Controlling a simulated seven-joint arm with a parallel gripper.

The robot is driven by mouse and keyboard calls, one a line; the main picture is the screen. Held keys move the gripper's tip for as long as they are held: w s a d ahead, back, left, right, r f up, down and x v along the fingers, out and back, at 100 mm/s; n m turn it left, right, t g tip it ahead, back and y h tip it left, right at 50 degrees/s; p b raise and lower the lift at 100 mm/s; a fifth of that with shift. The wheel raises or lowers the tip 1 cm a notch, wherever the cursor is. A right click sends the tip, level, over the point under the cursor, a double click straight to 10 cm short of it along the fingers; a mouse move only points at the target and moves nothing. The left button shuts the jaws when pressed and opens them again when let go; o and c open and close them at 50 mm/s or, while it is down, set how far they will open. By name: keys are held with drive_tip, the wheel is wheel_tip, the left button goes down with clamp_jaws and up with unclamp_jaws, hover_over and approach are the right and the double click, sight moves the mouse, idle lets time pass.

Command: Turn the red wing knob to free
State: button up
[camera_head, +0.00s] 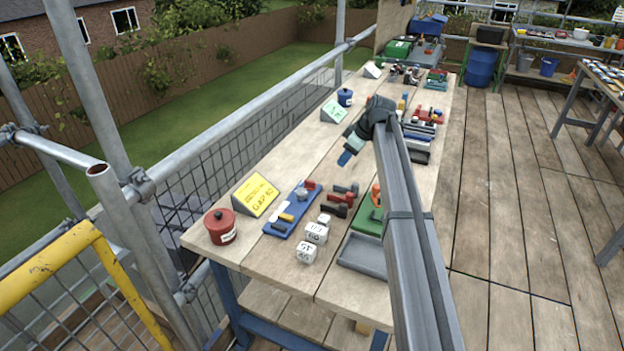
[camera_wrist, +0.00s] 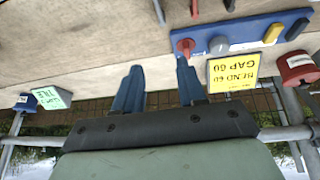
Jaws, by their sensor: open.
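A blue plate (camera_head: 296,215) lies on the bench with a row of fittings. The red wing knob (camera_head: 309,185) is at its far end, followed by a grey knob (camera_head: 302,194), a yellow piece (camera_head: 286,217) and a dark blue piece (camera_head: 278,226). In the wrist view the red knob (camera_wrist: 185,45) sits at the left end of the blue plate (camera_wrist: 245,36). My gripper (camera_head: 345,160) is open and empty, raised above the bench beyond the red knob. In the wrist view the two blue fingers of my gripper (camera_wrist: 158,68) are apart, and the knob is clear of them.
A yellow card (camera_head: 255,195) reading "BEND 60 GAP 60" and a red pot (camera_head: 220,226) stand left of the plate. Dark red-handled tools (camera_head: 340,205), white blocks (camera_head: 316,233) and a grey tray (camera_head: 374,256) lie right and near. Bare wood lies below my gripper.

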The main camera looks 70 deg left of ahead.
sight(310, 181)
drive_tip(key=s+a+r+h, duration=0.1)
drive_tip(key=s+a+r, duration=0.1)
drive_tip(key=s, duration=0.4)
drive_tip(key=shift+n, duration=0.4)
drive_tip(key=x, duration=1.3)
drive_tip(key=shift+s+d+f, duration=0.15)
drive_tip(key=shift+s+d, duration=0.1)
drive_tip(key=shift+d, duration=0.1)
clamp_jaws()
